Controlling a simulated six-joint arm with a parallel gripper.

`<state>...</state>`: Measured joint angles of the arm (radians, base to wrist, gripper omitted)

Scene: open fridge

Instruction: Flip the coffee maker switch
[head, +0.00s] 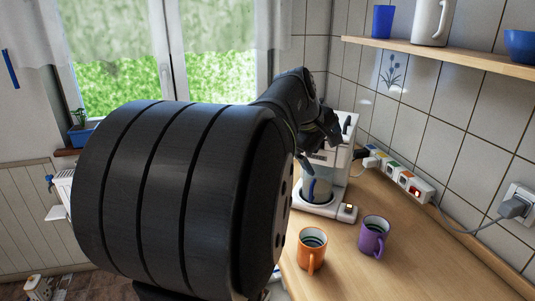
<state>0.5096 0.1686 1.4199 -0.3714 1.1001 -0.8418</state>
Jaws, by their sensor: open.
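The white coffee maker (343,158) stands on the wooden counter, right of my large dark arm. A small switch with a yellowish spot (348,210) is on the right front of its base. A glass pot (322,188) sits in the machine, with a blue handle-like part in front. My gripper (327,143) is at the upper front of the coffee maker, above and left of the switch, and is open. My arm covers part of the machine's left side. I cannot tell whether the gripper touches the machine.
An orange mug (311,249) and a purple mug (374,236) stand on the counter (420,262) in front of the machine. A power strip (408,182) with coloured switches lies along the tiled wall. A shelf (440,56) holds cups above. The counter's right front is clear.

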